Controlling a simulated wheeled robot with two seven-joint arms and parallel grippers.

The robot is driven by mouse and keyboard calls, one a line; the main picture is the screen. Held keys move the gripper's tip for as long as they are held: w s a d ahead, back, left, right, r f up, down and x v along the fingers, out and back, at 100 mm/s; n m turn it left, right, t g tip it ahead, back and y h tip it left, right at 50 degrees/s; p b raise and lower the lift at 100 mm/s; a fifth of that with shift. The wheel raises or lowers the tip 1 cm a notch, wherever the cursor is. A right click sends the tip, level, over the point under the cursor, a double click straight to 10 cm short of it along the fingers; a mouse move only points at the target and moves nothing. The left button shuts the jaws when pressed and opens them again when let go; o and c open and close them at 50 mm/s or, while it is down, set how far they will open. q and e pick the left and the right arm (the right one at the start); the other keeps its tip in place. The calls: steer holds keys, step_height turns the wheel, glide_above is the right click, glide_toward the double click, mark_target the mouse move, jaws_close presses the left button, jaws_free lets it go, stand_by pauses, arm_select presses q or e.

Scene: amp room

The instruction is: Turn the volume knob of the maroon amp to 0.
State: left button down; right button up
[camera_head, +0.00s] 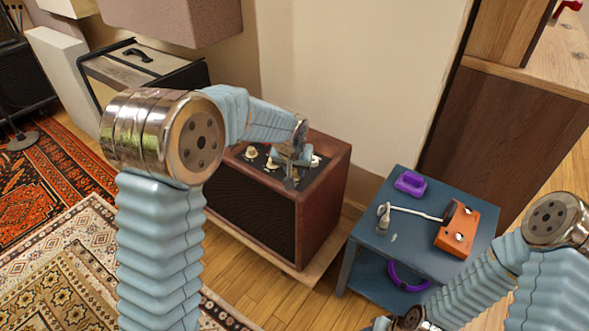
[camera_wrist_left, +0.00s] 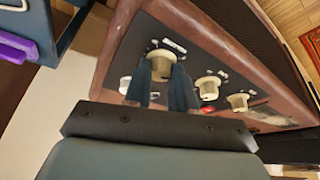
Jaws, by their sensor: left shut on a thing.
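Other cream knobs (camera_wrist_left: 208,87) sit along the same panel. The panel labels are too small to read. My right gripper (camera_head: 381,324) is only partly in view at the bottom edge.
A blue-grey side table (camera_head: 370,240) stands right of the amp, carrying a purple item (camera_head: 411,183) and an orange box (camera_head: 457,228). A purple ring-like object (camera_head: 407,278) is on its lower shelf. A wall is behind the amp. Patterned rugs (camera_head: 60,285) lie at left.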

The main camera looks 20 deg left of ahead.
arm_select(q)
steer(key=shift+d+n+g+y, duration=0.15)
steer(key=shift+n+y, duration=0.25)
steer(key=shift+n, duration=0.75)
steer(key=shift+n+g+y, duration=0.15)
steer(key=shift+n+y, duration=0.25)
steer(key=shift+n, duration=0.75)
steer(key=c, duration=0.9)
jaws_free()
steer(key=shift+c, duration=0.2)
steer(key=v, duration=1.3)
steer(key=shift+d+r+p, duration=0.15)
steer(key=shift+r+p, duration=0.15)
steer(key=shift+s, duration=0.25)
